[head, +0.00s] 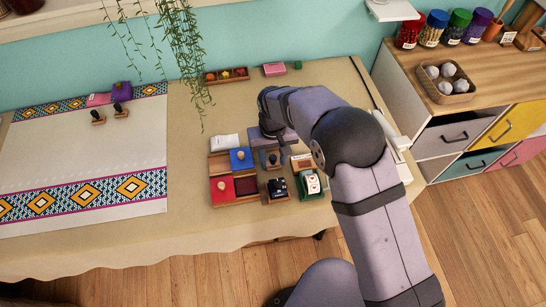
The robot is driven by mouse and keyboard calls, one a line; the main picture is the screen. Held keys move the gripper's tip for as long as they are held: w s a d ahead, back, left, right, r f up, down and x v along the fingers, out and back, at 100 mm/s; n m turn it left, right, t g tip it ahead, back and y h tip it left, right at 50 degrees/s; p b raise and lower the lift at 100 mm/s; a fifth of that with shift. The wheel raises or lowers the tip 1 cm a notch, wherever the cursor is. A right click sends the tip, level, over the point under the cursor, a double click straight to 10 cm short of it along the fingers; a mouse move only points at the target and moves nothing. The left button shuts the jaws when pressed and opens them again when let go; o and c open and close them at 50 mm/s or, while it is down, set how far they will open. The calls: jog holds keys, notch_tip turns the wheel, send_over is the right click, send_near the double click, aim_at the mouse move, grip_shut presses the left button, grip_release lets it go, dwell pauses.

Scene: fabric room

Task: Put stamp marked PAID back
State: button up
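Two stamps with dark handles, a left one (98,117) and a right one (120,111), stand on the patterned cloth at the left. Another dark stamp (273,159) stands among the wooden trays (219,167) at the middle of the table. No lettering is readable, so I cannot tell which stamp is marked PAID. My gripper (272,132) points down over the back of the trays, right of the white papers. My own arm partly covers it, and its fingers are too small and dark to read. I cannot see anything held in it.
Blue (241,160) and red (222,190) pads sit in the trays, with a green-and-white item (312,184) at the right. Pink and purple boxes (122,91) stand behind the two stamps. Hanging plant strands (190,50) dangle above the table's back. The cloth's middle (85,150) is clear.

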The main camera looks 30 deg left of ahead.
aim_at(274, 157)
jog(key=o, duration=0.3)
jog(key=shift+r, duration=0.1)
notch_tip(274, 157, up, 12)
jog(key=b, duration=0.1)
jog(key=shift+b, duration=0.4)
jog(key=shift+w+d+r, duration=0.1)
